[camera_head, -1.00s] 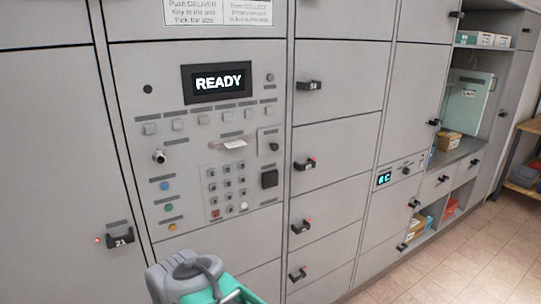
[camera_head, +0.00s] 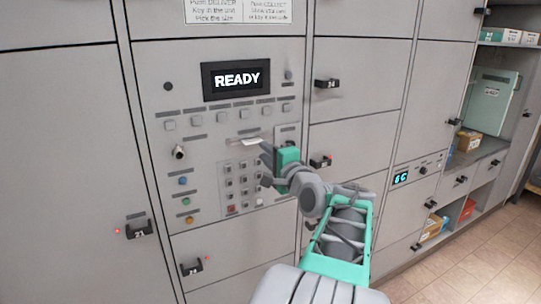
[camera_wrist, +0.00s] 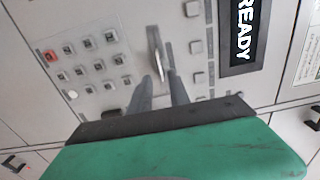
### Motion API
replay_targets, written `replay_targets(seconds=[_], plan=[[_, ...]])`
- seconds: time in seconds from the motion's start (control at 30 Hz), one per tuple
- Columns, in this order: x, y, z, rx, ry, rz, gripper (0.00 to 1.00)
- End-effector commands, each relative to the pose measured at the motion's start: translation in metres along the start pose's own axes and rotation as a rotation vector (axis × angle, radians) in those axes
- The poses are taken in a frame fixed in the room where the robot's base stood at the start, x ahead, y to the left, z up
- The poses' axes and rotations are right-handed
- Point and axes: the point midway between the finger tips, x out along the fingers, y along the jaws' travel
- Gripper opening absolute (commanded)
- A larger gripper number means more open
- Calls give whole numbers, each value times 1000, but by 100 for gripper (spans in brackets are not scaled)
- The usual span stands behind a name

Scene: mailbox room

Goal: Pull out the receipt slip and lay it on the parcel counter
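The white receipt slip (camera_head: 250,142) sticks out of a slot in the locker's grey control panel, below the READY display. In the wrist view the slip (camera_wrist: 158,52) is seen nearly edge-on, just ahead of my fingers. My gripper (camera_head: 264,151) is close to the panel at the slip's right end. In the wrist view my gripper (camera_wrist: 161,76) is open, a finger on each side of the slip's line. I cannot tell whether the slip's end lies between the fingertips. The parcel counter (camera_head: 487,149) is the grey ledge at the far right, with a brown box on it.
The READY display (camera_head: 236,80) and several buttons surround the slot; a keypad (camera_head: 241,183) lies below it. Locker handles (camera_head: 321,162) jut out near my arm. A brown box (camera_head: 468,141) and a pale green case (camera_head: 493,103) stand at the counter. The floor at lower right is clear.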

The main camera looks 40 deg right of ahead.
Motion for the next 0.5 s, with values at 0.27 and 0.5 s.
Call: replay_targets(seconds=[0.27, 0.5], plan=[[40, -2, 2, -1, -4, 3, 23], [71, -1, 1, -2, -2, 2, 23]])
